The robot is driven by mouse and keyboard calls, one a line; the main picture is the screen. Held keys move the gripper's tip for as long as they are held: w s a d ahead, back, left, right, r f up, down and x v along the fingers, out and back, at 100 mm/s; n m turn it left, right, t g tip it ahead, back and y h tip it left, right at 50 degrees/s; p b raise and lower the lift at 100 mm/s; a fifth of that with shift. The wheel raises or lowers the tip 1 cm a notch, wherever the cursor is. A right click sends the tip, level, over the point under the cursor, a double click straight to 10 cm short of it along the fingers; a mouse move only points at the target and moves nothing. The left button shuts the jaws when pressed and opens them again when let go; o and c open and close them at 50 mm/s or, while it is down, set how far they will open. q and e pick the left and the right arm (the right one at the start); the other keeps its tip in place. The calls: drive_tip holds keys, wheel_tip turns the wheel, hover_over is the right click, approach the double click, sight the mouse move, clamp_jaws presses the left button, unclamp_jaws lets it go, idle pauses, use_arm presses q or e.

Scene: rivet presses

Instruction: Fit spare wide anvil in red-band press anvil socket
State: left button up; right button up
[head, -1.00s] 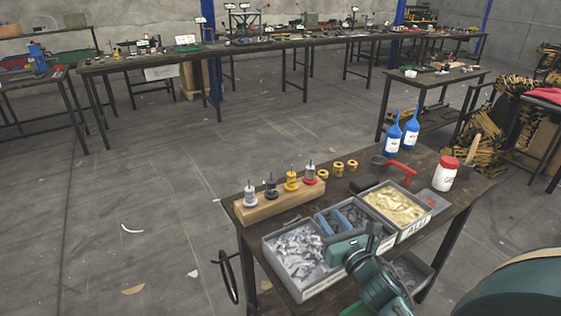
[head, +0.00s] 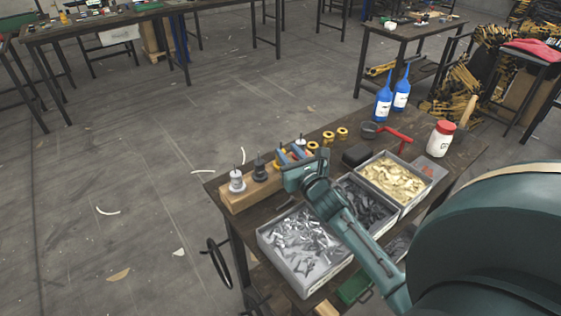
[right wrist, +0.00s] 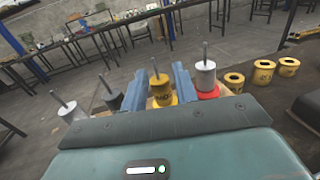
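A wooden block (head: 232,203) at the left end of the near bench holds several pieces with upright pins: a silver one (head: 237,182), a black one (head: 260,171), a yellow one and a red-based one. I cannot tell which is the spare wide anvil. My right gripper (head: 290,153) is at the block, hiding part of the yellow and red-based pieces. In the right wrist view its blue fingers are open, with the yellow piece (right wrist: 161,92) between them; contact is unclear. The red-based piece (right wrist: 206,80) stands just right of the fingers. My left gripper and the red-band press are not seen.
Yellow rings (head: 328,138) stand behind the block. Grey bins of silver parts (head: 305,243), dark parts and brass parts (head: 391,180) fill the bench front.

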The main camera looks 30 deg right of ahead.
drive_tip(key=shift+w+f+p, duration=0.15)
drive_tip(key=shift+w+p, duration=0.2)
drive_tip(key=shift+w, duration=2.45)
clamp_jaws()
